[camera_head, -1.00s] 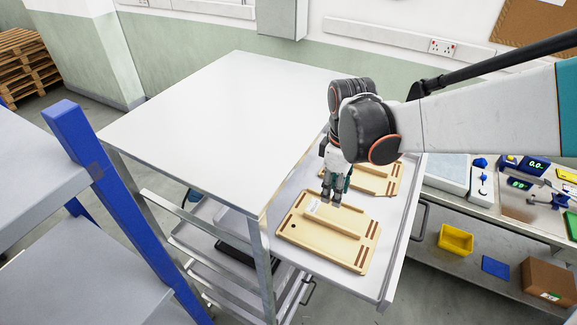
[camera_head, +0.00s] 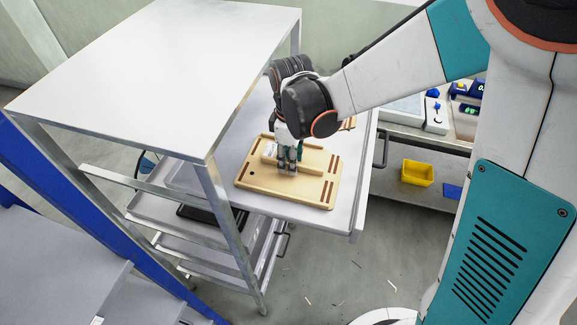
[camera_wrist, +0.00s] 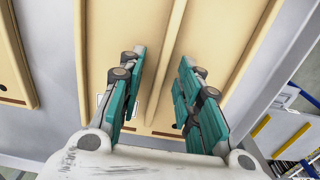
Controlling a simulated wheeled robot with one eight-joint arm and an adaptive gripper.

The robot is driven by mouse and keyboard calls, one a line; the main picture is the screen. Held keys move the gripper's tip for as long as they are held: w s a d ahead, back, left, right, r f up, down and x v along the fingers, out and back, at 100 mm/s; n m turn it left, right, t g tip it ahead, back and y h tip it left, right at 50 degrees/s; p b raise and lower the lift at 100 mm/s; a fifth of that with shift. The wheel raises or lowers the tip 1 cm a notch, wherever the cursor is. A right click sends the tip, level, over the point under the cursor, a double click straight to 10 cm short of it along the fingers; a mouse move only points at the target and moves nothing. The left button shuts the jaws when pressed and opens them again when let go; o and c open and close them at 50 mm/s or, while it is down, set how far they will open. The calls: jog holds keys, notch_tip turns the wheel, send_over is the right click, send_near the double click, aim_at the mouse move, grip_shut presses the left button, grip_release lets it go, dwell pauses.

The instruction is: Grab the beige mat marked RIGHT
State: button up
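A beige mat (camera_head: 315,187) with brown slots and a raised middle ridge lies in the pulled-out drawer. A pale label shows on it beside my gripper, but I cannot read it. My gripper (camera_head: 287,168) points down over the mat's ridge. In the wrist view my gripper (camera_wrist: 162,95) is open, with its teal fingers apart and the ridge of the beige mat (camera_wrist: 225,45) running between them. I cannot tell whether the fingers touch it. A second beige mat (camera_wrist: 14,60) lies to the left in the wrist view; in the head view it is mostly hidden behind my arm.
The drawer (camera_head: 352,205) sticks out from under a white-topped table (camera_head: 160,75). A blue-posted shelf stands at left. A bench with a yellow bin (camera_head: 417,173) and instruments is at right.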

jog(key=shift+f, duration=0.2)
jog(key=shift+c, duration=0.3)
grip_shut()
